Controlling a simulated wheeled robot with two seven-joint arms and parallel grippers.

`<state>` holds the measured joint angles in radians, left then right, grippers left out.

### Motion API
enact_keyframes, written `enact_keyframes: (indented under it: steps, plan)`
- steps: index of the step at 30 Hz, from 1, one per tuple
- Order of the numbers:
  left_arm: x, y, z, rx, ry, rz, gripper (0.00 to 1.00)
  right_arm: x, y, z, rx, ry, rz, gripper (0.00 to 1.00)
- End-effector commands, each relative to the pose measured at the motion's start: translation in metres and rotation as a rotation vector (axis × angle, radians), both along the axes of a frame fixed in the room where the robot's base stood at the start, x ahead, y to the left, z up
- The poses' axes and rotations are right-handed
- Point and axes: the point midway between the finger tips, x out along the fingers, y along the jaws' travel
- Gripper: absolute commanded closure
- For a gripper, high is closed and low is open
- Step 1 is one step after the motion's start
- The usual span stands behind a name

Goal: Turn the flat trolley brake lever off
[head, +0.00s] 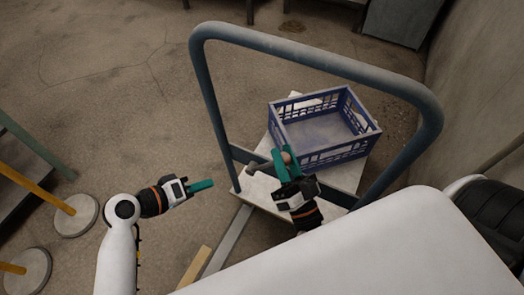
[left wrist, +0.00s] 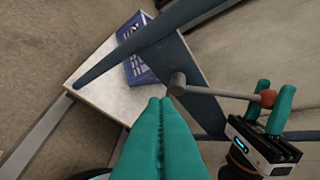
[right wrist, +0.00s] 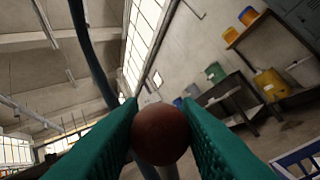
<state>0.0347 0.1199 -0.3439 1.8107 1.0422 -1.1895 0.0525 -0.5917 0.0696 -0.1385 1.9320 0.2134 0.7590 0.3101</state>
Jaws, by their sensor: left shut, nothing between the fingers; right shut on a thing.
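The flat trolley has a grey-blue tubular handle frame (head: 310,60) and a pale deck (head: 345,175). The brake lever is a grey rod (left wrist: 220,92) that runs from a round hub (left wrist: 177,83) on the frame's lower plate to a red-brown ball knob (left wrist: 268,98). The knob (right wrist: 160,135) sits between the teal fingers of my right gripper (head: 281,158), which is shut on it. In the head view the knob shows partly (head: 287,157). My left gripper (head: 210,185) is shut and empty, left of the frame; its fingertips (left wrist: 160,102) appear below the hub in its wrist view.
A blue plastic crate (head: 325,155) stands on the deck beyond the frame. Posts with round bases (head: 76,215) stand at the left. A wall (head: 490,80) rises at the right. Bare floor lies left of the trolley.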

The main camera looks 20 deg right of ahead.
Motion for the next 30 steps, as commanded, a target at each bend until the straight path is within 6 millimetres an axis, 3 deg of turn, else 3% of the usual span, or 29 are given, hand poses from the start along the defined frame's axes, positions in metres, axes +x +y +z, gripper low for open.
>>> enact_keyframes:
  steps: [6,15,23,30]
  plan:
    - [0.017,-0.030,0.035,-0.234,0.255,-0.216,1.00,0.000,0.000,0.000,0.000,-0.001,0.000,1.00]
    - [0.035,-0.032,0.079,-0.419,0.433,-0.362,1.00,0.000,0.000,0.000,0.001,0.000,-0.001,1.00]
    - [0.030,-0.052,0.085,-0.443,0.452,-0.380,1.00,0.000,0.000,0.000,0.000,-0.001,0.000,1.00]
    - [0.015,-0.101,0.084,-0.443,0.452,-0.379,1.00,0.000,0.000,0.000,0.000,-0.001,0.000,1.00]
